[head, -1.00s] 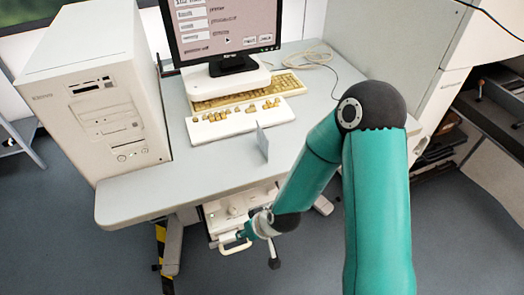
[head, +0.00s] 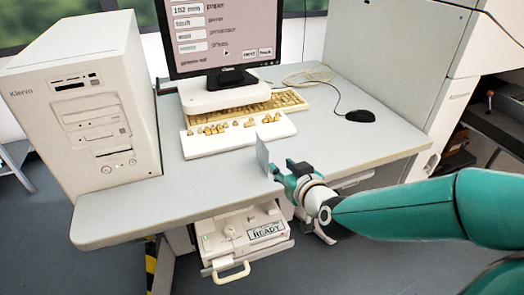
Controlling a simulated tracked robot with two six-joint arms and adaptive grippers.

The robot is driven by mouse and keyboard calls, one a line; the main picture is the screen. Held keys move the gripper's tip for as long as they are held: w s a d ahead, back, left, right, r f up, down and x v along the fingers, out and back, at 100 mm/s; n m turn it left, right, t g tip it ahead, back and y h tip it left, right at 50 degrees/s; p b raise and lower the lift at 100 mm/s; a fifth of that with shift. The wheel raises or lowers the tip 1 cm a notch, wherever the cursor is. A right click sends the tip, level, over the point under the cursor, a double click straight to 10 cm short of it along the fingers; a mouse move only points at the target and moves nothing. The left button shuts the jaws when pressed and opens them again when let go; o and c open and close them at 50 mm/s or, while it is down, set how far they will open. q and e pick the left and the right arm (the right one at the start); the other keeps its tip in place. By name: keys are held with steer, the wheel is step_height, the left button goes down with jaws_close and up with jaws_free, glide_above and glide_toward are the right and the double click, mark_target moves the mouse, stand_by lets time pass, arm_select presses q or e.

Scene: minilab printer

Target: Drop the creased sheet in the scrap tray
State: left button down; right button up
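My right gripper (head: 284,167) is at the front edge of the desk, with its teal fingers apart. No sheet shows between them. A thin grey upright panel (head: 262,154) stands at the desk edge just left of the fingertips; I cannot tell whether they touch it. The printer (head: 225,233) sits under the desk, with a "READY" label and a pale yellow handle (head: 232,272) at its front. I cannot make out a creased sheet or a scrap tray. My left gripper is not in view.
The desk (head: 120,210) holds a white computer tower (head: 85,110) at left, a monitor (head: 222,35), a keyboard (head: 250,103), a white board with yellowish pieces (head: 205,143) and a black mouse (head: 360,116). A cabinet (head: 400,60) stands at right.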

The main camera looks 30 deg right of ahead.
mark_target(262, 166)
steer(key=p+x, duration=0.2)
steer(key=x, duration=0.6)
steer(key=shift+w+p, duration=0.1)
steer(key=shift+p, duration=0.3)
steer(key=shift+a+x, duration=0.2)
steer(key=shift+x, duration=2.65)
jaws_close()
